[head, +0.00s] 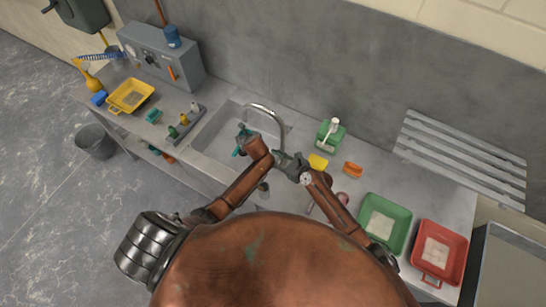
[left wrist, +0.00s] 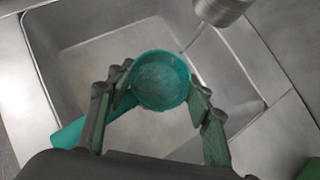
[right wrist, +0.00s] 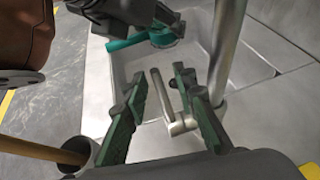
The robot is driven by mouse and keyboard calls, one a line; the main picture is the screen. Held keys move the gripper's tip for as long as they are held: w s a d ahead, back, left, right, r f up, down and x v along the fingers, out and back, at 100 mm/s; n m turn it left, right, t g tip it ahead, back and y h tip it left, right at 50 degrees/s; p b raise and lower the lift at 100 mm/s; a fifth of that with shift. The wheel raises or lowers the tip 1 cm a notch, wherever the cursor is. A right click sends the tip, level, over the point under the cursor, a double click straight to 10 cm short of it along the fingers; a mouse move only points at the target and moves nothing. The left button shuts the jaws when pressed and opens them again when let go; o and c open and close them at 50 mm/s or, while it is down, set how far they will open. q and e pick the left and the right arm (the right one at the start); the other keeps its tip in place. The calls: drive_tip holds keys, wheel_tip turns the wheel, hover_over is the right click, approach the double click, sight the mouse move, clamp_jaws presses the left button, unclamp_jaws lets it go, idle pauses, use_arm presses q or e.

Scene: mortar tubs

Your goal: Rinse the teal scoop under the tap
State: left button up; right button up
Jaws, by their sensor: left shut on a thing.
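The teal scoop (left wrist: 162,80) is held by my left gripper (left wrist: 160,92), its fingers on both sides of the cup and the handle pointing lower left. It is over the sink basin (left wrist: 75,60). The tap's spout end (left wrist: 222,10) is above and right of the cup in the left wrist view. A thin line runs below it; I cannot tell whether it is water. The tap (head: 268,110) arches over the basin in the head view. My right gripper (right wrist: 160,82) is open, with the tap's lever (right wrist: 163,98) between its fingers, apparently not gripped.
A yellow tray (head: 131,95) and small tools lie left of the sink. A green bottle (head: 331,131), a yellow piece (head: 318,161) and an orange piece (head: 352,169) are to the right, with green (head: 403,212) and red (head: 458,239) tubs beyond. A grey bucket (head: 96,142) stands on the floor.

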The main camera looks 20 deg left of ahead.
drive_tip(key=shift+a, duration=0.1)
drive_tip(key=shift+c, duration=0.3)
clamp_jaws()
idle(0.4)
